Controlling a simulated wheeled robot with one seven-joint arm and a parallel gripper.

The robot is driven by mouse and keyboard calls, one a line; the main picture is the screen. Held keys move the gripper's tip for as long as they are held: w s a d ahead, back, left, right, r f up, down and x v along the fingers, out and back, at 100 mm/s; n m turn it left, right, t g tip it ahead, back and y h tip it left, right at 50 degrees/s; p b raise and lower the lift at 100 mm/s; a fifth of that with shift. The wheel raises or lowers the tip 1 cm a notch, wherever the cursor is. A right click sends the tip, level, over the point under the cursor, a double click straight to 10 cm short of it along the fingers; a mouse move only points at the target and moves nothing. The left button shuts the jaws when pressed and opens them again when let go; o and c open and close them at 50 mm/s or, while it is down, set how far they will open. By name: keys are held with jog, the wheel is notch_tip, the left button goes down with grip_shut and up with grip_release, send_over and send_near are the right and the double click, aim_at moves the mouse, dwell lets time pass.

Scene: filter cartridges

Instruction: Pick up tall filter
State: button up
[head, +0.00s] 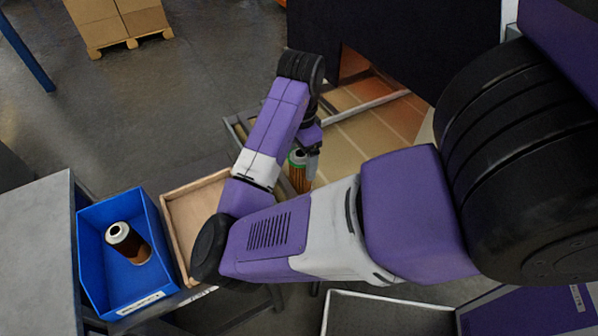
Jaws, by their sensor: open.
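A filter with a green-rimmed top and an orange-brown side (298,178) stands beyond my arm, partly hidden by it. My gripper (308,160) points down at this filter and is open. One grey finger shows at the filter's right side; the other finger is hidden, and I cannot tell whether they touch it. A second filter, with a white ring top and a dark brown body (127,241), is in the blue bin (93,282) at the left, tilted in the picture. I cannot tell from this view which filter is taller.
A shallow wooden tray (186,222) lies right of the blue bin, partly under my arm. A tan panelled surface (385,125) with a light frame lies behind the gripper, beside a dark upright panel (400,30). A grey tabletop (35,240) is at the left. Open floor lies behind.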

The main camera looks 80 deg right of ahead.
jog(key=shift+s+a+f, duration=0.1)
jog(key=shift+a+f, duration=0.05)
jog(key=shift+f, duration=1)
jog(key=shift+s+a+f, duration=0.1)
jog(key=shift+a+f, duration=0.05)
jog(key=shift+f, duration=1)
jog(key=shift+c, duration=0.4)
jog(key=c, duration=1.4)
jog(key=shift+r, duration=0.1)
